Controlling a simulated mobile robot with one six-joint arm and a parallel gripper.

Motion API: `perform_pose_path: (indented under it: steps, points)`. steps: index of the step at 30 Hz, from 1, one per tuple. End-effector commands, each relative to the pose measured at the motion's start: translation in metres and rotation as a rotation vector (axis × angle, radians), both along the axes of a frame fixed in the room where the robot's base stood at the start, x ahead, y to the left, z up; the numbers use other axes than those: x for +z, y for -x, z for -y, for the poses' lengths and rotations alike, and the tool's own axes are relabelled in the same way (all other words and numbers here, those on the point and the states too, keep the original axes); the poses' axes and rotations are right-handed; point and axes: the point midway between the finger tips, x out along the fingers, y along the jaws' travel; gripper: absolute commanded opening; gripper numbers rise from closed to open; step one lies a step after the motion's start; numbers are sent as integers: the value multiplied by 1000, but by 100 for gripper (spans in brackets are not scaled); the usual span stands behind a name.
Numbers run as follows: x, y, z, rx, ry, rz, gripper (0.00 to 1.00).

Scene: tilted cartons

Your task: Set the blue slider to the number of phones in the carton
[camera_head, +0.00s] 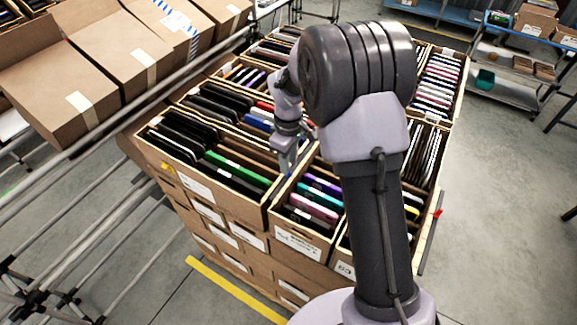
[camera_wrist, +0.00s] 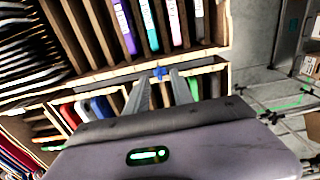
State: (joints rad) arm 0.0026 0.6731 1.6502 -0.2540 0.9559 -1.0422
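The blue slider (camera_wrist: 160,72) is a small blue piece on the wooden rim of a carton (camera_wrist: 100,76) in the wrist view. In the head view my gripper (camera_head: 287,165) points down over the cartons, and the slider is hardly visible.
Neighbouring cartons (camera_head: 232,195) full of phones stand close around, stacked on more cartons. A metal rail rack (camera_head: 150,100) with closed brown boxes (camera_head: 120,50) is at left. A red piece (camera_head: 438,212) sits at the right edge.

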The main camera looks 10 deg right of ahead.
Motion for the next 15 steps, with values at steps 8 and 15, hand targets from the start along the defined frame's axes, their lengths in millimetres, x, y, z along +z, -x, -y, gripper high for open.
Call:
perform_pose_path:
  steps: [8, 15]
  points:
    - [-21, 0, 0, -1, 0, 1, 29]
    - [-21, 0, 0, -1, 0, 1, 23]
